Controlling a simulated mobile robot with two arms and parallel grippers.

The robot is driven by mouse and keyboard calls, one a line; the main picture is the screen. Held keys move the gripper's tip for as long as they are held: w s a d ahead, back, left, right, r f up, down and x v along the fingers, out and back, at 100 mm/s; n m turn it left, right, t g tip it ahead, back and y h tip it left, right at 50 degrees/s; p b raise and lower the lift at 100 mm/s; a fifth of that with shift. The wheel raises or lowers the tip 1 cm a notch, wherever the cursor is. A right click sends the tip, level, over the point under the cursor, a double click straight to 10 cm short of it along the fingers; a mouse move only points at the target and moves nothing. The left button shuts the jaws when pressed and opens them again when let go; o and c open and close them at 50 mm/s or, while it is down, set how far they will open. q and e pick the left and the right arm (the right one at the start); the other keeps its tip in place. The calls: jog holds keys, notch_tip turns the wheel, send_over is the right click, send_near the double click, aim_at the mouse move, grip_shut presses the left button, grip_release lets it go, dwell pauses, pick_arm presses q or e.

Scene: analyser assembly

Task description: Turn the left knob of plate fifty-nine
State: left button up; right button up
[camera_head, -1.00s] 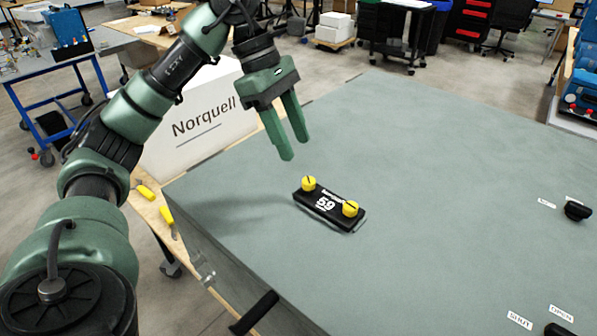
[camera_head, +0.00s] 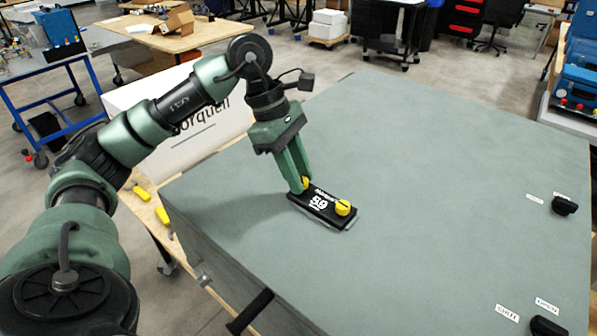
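Plate fifty-nine (camera_head: 322,207) is a black plate marked 59 that lies on the grey-green table top. Its right yellow knob (camera_head: 343,208) is in full view. Its left yellow knob (camera_head: 306,183) is mostly hidden behind my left gripper (camera_head: 302,185). The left gripper points down with its fingertips at the left knob. The fingers overlap in this view, so I cannot tell whether they touch or grip the knob. My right gripper is not in view.
The grey-green table top (camera_head: 440,180) is largely clear. Black handles (camera_head: 564,205) with small labels stand at its right side, another (camera_head: 548,327) at the lower right. A white Norquell box (camera_head: 205,135) stands behind my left arm. Yellow-handled tools (camera_head: 163,215) lie at the left.

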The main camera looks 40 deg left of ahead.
pick_arm(q)
grip_shut()
jog(key=shift+s+f+n+t+b, duration=0.1)
jog(key=shift+n+t+b, duration=0.5)
jog(key=shift+n+b, duration=0.75)
jog(key=shift+n+t+b, duration=0.3)
jog(key=shift+n+b, duration=0.1)
jog(key=shift+n, duration=0.65)
jog(key=shift+s+d+n+t+y, duration=0.1)
jog(key=shift+n+t+y, duration=0.25)
jog(key=shift+n, duration=0.45)
jog(key=o, duration=0.6)
grip_release()
